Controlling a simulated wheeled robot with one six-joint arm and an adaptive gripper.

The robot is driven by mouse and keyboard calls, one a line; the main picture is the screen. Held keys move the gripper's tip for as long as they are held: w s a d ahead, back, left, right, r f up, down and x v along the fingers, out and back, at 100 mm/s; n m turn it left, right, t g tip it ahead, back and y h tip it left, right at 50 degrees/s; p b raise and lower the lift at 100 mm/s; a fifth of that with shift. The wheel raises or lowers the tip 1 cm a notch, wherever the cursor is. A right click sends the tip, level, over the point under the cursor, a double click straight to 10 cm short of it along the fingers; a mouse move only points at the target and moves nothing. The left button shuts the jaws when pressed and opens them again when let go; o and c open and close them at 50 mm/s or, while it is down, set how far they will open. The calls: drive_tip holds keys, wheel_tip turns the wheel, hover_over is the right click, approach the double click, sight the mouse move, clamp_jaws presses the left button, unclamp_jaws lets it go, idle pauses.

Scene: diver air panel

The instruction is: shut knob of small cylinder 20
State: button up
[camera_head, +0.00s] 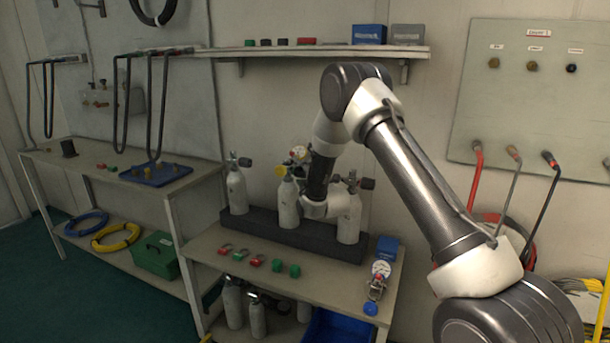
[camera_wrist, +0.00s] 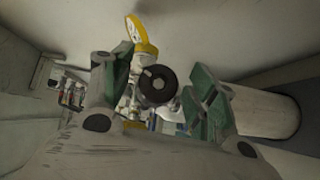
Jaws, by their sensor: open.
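Several small grey cylinders stand upright in a dark rack (camera_head: 260,228) on the middle bench: a left one (camera_head: 237,192), a middle one (camera_head: 287,204) and a right one (camera_head: 349,226). I cannot read a number 20 on any. My arm reaches down between the middle and right cylinders, and its fingers are hidden in the head view. In the wrist view my gripper (camera_wrist: 163,84) is open, its green-padded fingers apart. A round black knob (camera_wrist: 157,86) shows between them; contact is not visible. A yellow ring-shaped part (camera_wrist: 141,38) is above it, and a grey cylinder (camera_wrist: 268,114) is at right.
Red and green fittings (camera_head: 257,261), a blue box (camera_head: 386,247) and a gauge (camera_head: 380,269) lie on the bench (camera_head: 320,280). A shelf (camera_head: 300,50) hangs above. A hose panel (camera_head: 525,100) is at right and another bench (camera_head: 110,160) at left.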

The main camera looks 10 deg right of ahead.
drive_tip(key=c, duration=1)
drive_tip(key=m+g, duration=0.3)
drive_tip(key=shift+r+g, duration=0.1)
drive_tip(key=shift+g, duration=0.2)
drive_tip(key=m+g+y, duration=0.1)
drive_tip(key=m+g, duration=0.1)
drive_tip(key=g, duration=0.1)
drive_tip(key=shift+m+g+y, duration=0.6)
drive_tip(key=shift+g, duration=0.2)
